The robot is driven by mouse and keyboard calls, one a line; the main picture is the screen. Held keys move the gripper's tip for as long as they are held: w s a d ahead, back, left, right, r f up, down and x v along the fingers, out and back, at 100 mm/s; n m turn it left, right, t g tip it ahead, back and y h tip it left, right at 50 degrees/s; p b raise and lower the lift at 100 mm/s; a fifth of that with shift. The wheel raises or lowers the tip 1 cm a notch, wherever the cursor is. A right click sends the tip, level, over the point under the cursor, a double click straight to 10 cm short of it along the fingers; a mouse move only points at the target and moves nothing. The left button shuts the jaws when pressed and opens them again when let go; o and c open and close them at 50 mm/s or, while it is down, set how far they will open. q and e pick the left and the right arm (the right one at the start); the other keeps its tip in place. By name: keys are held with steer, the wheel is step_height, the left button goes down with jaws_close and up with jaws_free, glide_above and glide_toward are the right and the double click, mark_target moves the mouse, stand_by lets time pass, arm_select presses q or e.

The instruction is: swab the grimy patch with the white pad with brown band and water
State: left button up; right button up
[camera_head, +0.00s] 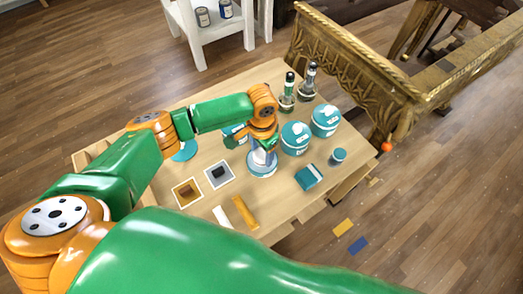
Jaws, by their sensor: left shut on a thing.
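My left gripper (262,146) points down over the middle of the table. It is shut on a white thing (262,158) just above or in a teal-rimmed round dish (262,173). The gripper hides much of it, so I cannot make out a brown band or any water. A pale-framed square with a dark patch (219,173) lies to the left of the dish. I cannot tell which is the grimy patch. My right gripper is not in view.
The wooden table (282,208) also bears two teal-and-white canisters (295,139), two dark bottles (288,93), a small teal cup (338,156), a teal block (309,177), a white strip (222,217) and an orange strip (245,213). A gilt console (355,62) stands behind.

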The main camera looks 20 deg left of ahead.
arm_select(q)
steer(key=shift+s+p, duration=0.1)
steer(key=shift+p, duration=0.25)
stand_by(1.1)
step_height(320, 180, up, 7)
steer(key=p, duration=0.8)
steer(key=shift+r+p, duration=0.1)
steer(key=shift+p, duration=0.25)
stand_by(0.7)
